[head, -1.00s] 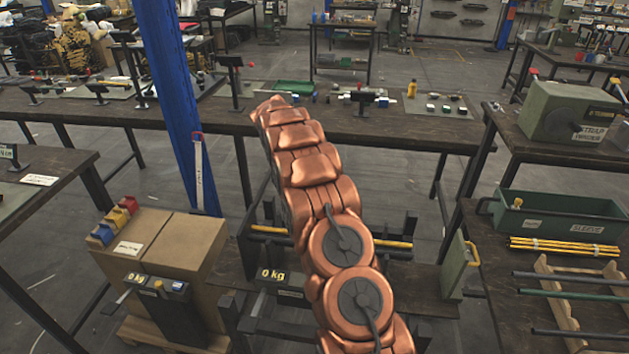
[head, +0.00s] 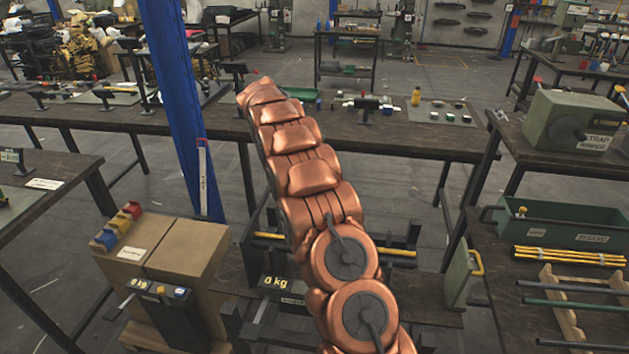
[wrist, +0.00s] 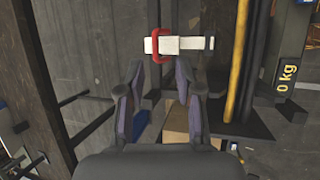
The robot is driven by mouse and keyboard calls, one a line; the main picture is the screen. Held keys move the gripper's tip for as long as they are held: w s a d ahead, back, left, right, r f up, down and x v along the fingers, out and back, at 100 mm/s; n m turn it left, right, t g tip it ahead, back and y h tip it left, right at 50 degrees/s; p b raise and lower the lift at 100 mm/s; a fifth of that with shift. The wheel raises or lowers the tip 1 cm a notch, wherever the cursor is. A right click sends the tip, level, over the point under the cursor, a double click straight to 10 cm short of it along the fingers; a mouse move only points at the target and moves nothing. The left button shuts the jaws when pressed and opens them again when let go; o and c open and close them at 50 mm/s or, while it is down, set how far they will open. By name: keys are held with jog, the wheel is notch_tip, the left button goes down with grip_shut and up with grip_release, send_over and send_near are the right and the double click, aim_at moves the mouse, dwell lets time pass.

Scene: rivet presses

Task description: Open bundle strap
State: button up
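My gripper (wrist: 158,69) shows in the wrist view with its two dark fingers apart and nothing between them. Just beyond the fingertips is a white strap-like band (wrist: 185,44) with a red loop (wrist: 160,45) around its left part. The band lies crosswise in that view, left of a long yellow rod (wrist: 238,60). I cannot tell whether it wraps a bundle. In the head view my copper-coloured arm covers the gripper and the band. Yellow rod ends (head: 400,252) show on both sides of the arm there.
A cardboard box (head: 175,250) with coloured bins is at left, by a blue post (head: 180,120). A workbench (head: 400,135) lies behind. A green bin (head: 570,225) and yellow rods are at right.

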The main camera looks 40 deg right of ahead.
jog(key=v, duration=0.3)
dwell(0.6)
jog(key=s+a+r+m+y, duration=0.15)
jog(key=s+a+r, duration=0.25)
jog(key=s+a, duration=0.55)
jog(key=s+a+r+m+y, duration=0.1)
jog(key=s+a+r+m, duration=0.25)
jog(key=s+a, duration=0.6)
jog(key=s+a+f+m+y, duration=0.1)
jog(key=s+a, duration=0.2)
jog(key=s, duration=0.6)
jog(key=s+a+f+m, duration=0.1)
jog(key=s+a, duration=0.3)
jog(key=s, duration=0.5)
jog(key=s+a+f+m+y, duration=0.1)
jog(key=s+a+f, duration=0.1)
jog(key=s, duration=0.8)
jog(key=shift+a+f+y, duration=0.2)
jog(key=shift+a+y, duration=0.15)
jog(key=shift+a, duration=0.5)
